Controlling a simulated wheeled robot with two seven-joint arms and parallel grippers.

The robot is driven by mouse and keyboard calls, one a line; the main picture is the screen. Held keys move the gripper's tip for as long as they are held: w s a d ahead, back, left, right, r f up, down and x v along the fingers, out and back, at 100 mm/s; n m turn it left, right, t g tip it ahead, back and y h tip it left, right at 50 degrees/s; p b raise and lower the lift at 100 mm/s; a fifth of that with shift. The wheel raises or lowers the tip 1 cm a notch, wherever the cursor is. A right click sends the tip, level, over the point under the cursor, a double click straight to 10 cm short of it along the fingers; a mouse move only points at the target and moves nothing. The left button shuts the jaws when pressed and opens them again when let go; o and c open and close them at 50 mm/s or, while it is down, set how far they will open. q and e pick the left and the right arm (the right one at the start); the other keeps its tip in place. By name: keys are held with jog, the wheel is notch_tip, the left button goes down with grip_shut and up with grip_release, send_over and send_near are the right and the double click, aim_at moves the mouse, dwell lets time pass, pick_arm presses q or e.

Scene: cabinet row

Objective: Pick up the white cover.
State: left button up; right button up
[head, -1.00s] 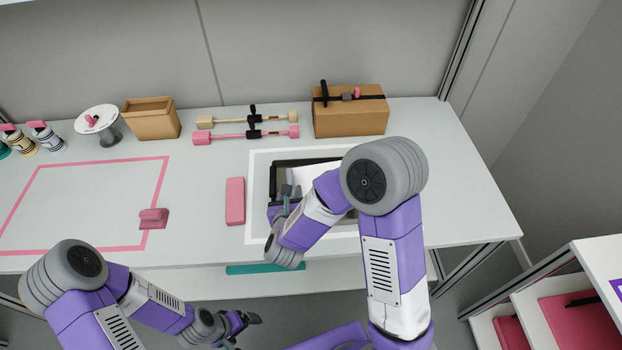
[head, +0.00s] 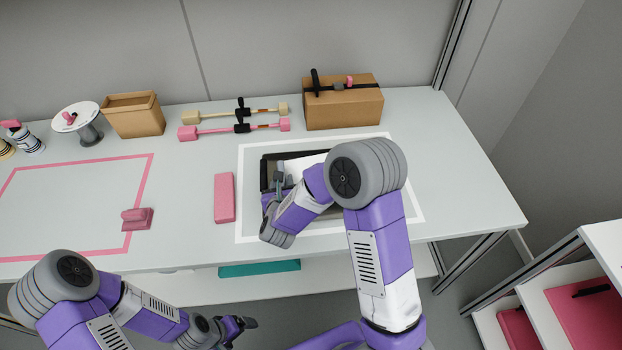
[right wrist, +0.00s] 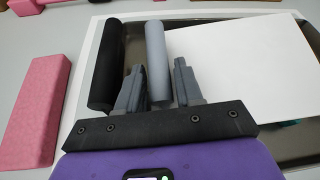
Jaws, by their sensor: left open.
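The white cover (head: 304,163) looks like a flat white sheet lying in a dark tray with a metal rim (head: 265,172). In the right wrist view the cover (right wrist: 240,62) fills the right side, to the right of my fingers. My right gripper (head: 282,177) is over the left part of the tray. In the wrist view its fingers (right wrist: 160,85) are apart, with a grey cylinder (right wrist: 156,50) between or just beyond them; contact is unclear. My right arm hides part of the cover and tray. My left gripper (head: 240,326) is open and empty in front of the table.
A black cylinder (right wrist: 106,55) lies left of the grey one. A pink block (head: 224,198) is left of the white-outlined area. A strapped cardboard box (head: 342,110) and pink and cream bars (head: 215,130) stand behind. The table's right end is clear.

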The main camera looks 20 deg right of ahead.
jog(key=shift+w+d+f, duration=0.15)
jog(key=shift+w, duration=0.15)
jog(key=shift+c, duration=0.3)
grip_shut()
